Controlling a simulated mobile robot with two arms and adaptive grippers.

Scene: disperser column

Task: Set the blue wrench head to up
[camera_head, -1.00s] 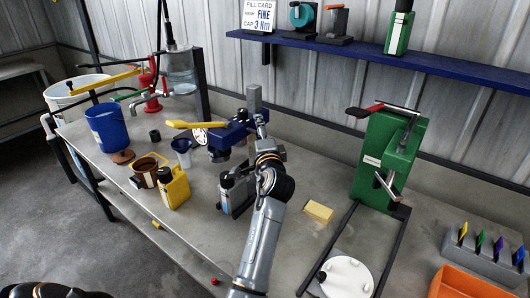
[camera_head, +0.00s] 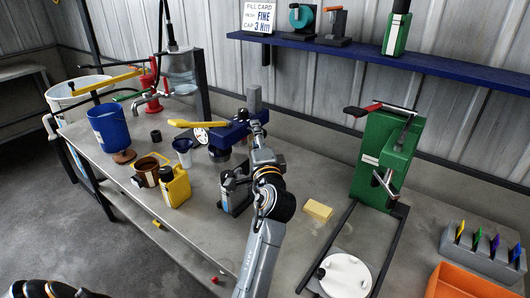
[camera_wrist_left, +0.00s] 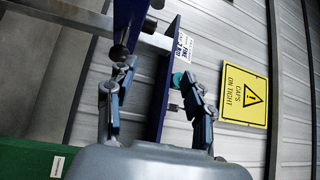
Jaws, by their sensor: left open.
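The blue head (camera_head: 232,133) stands on the bench against the back, with a yellow handle (camera_head: 197,123) pointing left and a round white gauge beside it. A grey upright post (camera_head: 254,98) rises behind it. My left gripper (camera_head: 257,128) is at the right end of the blue head. In the left wrist view my left gripper (camera_wrist_left: 155,92) has its two fingers apart, with nothing clearly held. A blue part (camera_wrist_left: 126,22) with a dark round end lies by the left finger's tip; I cannot tell whether they touch. My right gripper is not in view.
A green press (camera_head: 385,150) stands to the right. A yellow jug (camera_head: 175,187), a blue bucket (camera_head: 109,127) and a dark bottle (camera_head: 236,195) stand on the left and middle bench. A blue shelf (camera_head: 350,48) runs along the wall above, with a fill card (camera_head: 257,17).

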